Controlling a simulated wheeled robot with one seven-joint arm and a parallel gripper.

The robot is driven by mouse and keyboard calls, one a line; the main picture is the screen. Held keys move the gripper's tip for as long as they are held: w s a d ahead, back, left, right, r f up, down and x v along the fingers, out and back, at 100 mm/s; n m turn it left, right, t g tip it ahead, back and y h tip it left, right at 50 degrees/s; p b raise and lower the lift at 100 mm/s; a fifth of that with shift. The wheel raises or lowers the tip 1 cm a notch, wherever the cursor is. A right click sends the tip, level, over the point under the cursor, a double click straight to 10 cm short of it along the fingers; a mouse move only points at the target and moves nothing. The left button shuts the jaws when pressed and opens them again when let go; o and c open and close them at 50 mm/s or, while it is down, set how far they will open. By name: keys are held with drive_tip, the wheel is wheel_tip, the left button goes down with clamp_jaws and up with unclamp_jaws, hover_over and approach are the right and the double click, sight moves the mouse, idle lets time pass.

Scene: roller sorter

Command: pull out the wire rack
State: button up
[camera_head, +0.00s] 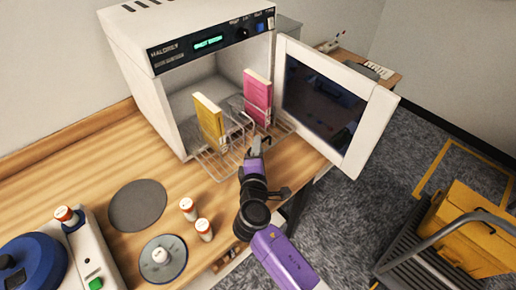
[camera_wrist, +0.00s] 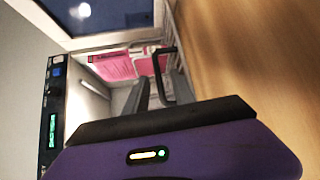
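The wire rack (camera_head: 211,164) juts partly out of the open white oven-like cabinet (camera_head: 134,68), its front over the wooden counter. A yellow book-like block (camera_head: 209,120) and a pink one (camera_head: 257,97) stand upright on it. The pink block also shows in the wrist view (camera_wrist: 118,66). My gripper (camera_head: 262,144) is at the rack's front edge, in front of the pink block. Its dark fingers (camera_wrist: 154,86) show in the wrist view, pointing toward the cabinet. I cannot tell whether they are closed around a wire. Part of the rack's front is hidden behind my gripper.
The cabinet door (camera_head: 345,150) is open on the right, close to my arm. On the counter (camera_head: 100,165) are a dark disc (camera_head: 137,205), a disc with a white knob (camera_head: 162,258), two small capped jars (camera_head: 188,208) and a blue-lidded device (camera_head: 35,265). A yellow bin (camera_head: 465,225) is on the right.

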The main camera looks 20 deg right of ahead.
drive_tip(key=b+v, duration=0.1)
drive_tip(key=v, duration=0.6)
drive_tip(key=shift+s+a, duration=0.15)
drive_tip(key=shift+s, duration=0.25)
